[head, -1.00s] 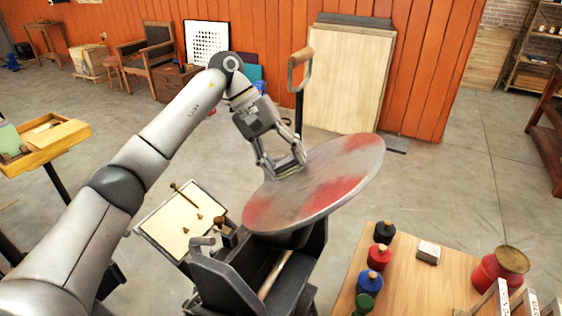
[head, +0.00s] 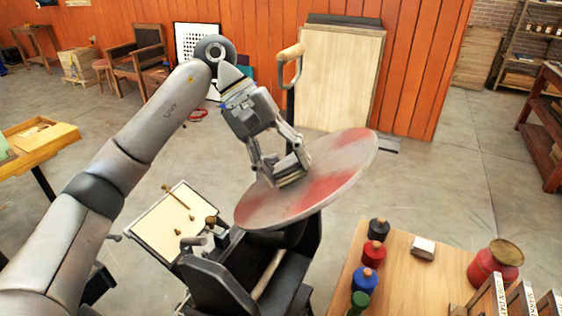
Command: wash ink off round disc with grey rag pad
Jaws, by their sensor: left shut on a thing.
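The round disc (head: 311,194) is a tilted grey plate on top of the dark hand press (head: 216,282). Red ink marks its right, middle and lower-left parts; grey streaks lie between them. My left gripper (head: 287,172) is over the upper-left part of the disc, its fingers low against the surface. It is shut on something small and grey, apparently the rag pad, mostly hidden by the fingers. I cannot tell exactly how the pad lies on the disc. My right gripper is not in view.
A wooden table (head: 403,285) at the lower right holds black, red, blue and green bottles, a small white-topped block (head: 423,248) and a red pot (head: 495,262). The press's upright wooden-topped handle (head: 291,52) rises behind the disc. A pale board (head: 172,224) lies left of the press.

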